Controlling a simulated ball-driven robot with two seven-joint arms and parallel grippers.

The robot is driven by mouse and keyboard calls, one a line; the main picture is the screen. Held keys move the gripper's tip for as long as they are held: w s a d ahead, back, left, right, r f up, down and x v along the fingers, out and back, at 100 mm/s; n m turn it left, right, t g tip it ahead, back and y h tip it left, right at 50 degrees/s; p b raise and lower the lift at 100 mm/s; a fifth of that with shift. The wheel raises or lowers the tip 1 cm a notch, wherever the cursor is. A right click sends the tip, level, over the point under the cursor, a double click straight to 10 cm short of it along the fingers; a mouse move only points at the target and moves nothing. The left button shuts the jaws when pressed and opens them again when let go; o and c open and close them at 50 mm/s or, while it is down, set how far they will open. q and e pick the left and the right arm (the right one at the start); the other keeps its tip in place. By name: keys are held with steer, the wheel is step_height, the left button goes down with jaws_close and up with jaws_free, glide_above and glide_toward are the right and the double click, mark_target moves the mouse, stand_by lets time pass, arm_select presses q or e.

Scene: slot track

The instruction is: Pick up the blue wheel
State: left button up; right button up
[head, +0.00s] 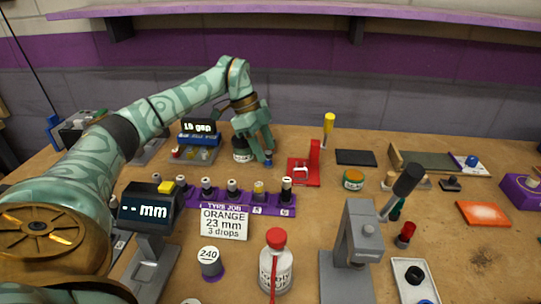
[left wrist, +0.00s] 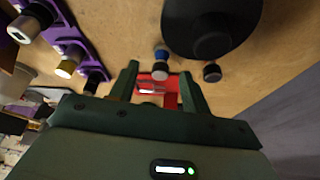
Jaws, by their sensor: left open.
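A small blue wheel (head: 268,158) shows just under my left gripper (head: 258,146) in the head view, partly hidden by a finger. In the left wrist view a small blue piece (left wrist: 161,53), which looks like the wheel, is beyond the fingertips, close to a small grey-and-dark round piece (left wrist: 160,71). My left gripper (left wrist: 159,76) is open, its fingers pointing down on either side of that line, with nothing seen held. Whether a finger touches the wheel I cannot tell. My right gripper is not in view.
A dark-lidded jar (head: 241,153) stands close beside the gripper; its lid (left wrist: 212,22) looms in the wrist view. A red stand (head: 305,171) is to the right. A blue ball (head: 472,160) lies far right.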

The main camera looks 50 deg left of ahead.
mark_target(268, 157)
arm_select(q)
steer(key=b+x, duration=0.1)
steer(key=x, duration=0.2)
steer(key=shift+w+f, duration=0.1)
steer(key=shift+f, duration=0.15)
steer(key=shift+r, duration=0.15)
steer(key=shift+c, duration=0.9)
jaws_close()
